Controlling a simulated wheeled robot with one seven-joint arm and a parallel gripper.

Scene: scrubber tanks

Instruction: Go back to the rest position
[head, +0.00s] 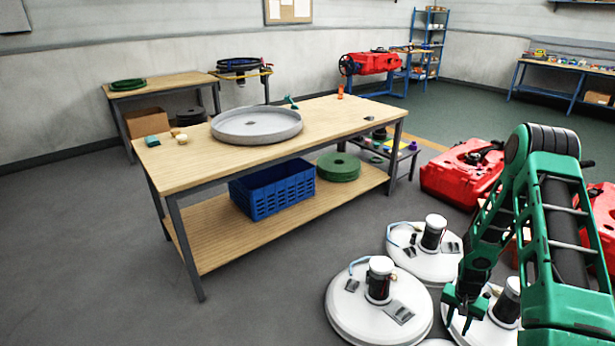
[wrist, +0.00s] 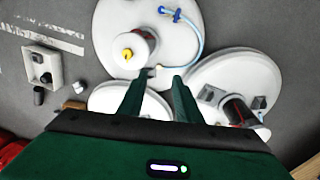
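My gripper (head: 466,303) hangs from my green arm at the lower right of the head view, above the white round scrubber units. In the wrist view my gripper (wrist: 155,85) shows two green fingers apart, with nothing between them but a view of the white discs below. One white disc unit (wrist: 165,20) with a yellow-topped motor and a blue hose lies beyond the fingertips. Another white disc unit (wrist: 235,75) lies at the right. My arm hides part of the units in the head view.
A wooden workbench (head: 350,113) carries a grey round tray (head: 230,137); its shelf holds a blue crate (head: 262,202) and green pads (head: 338,168). A red tank (head: 450,180) stands near my arm. Grey floor (head: 270,290) is clear in front of the bench.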

